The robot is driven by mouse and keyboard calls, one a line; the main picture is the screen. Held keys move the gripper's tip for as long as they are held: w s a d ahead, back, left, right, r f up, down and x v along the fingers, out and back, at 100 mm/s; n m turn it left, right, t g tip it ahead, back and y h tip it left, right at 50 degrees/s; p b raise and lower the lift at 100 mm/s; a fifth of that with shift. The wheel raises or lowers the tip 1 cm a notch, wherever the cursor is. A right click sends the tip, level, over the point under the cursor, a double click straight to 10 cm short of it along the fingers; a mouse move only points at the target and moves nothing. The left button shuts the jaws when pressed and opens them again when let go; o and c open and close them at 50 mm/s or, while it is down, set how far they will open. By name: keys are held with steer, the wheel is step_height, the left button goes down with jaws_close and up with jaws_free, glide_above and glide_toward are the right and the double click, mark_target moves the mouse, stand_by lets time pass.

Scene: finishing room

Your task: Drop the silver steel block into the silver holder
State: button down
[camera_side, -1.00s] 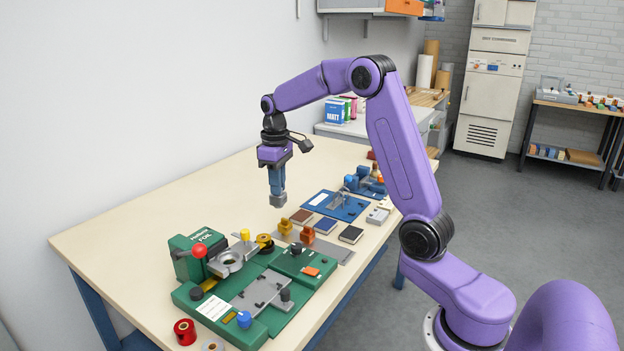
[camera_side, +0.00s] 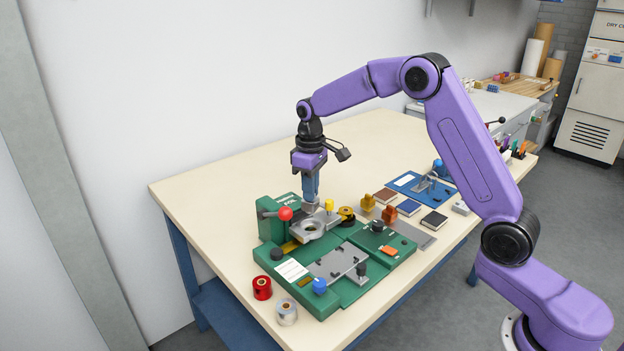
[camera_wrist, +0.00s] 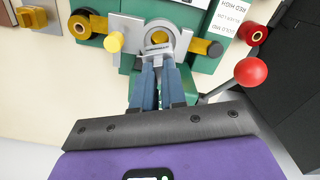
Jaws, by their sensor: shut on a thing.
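My gripper (camera_side: 310,196) is shut on the silver steel block (camera_side: 309,207), fingers pointing down. The block is at the fingertips, just behind the silver holder (camera_side: 308,230), a grey piece with a round opening on the green foil machine (camera_side: 272,210). In the wrist view, my gripper (camera_wrist: 157,72) reaches toward the ring of the holder (camera_wrist: 183,38). I cannot tell whether the block touches the holder.
A red-ball lever (camera_side: 285,213) stands close left of the fingers. A yellow knob (camera_side: 329,204) and yellow spool (camera_side: 346,213) are at the right. A red spool (camera_side: 262,289) and silver spool (camera_side: 286,312) sit in front. The table's back (camera_side: 240,175) is clear.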

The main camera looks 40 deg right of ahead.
mark_target(311, 210)
steer(key=shift+f, duration=2.7)
steer(key=shift+f, duration=0.6)
steer(key=c, duration=1.5)
jaws_free()
steer(key=shift+o, duration=0.2)
steer(key=shift+r, duration=5.5)
steer(key=shift+s, duration=0.1)
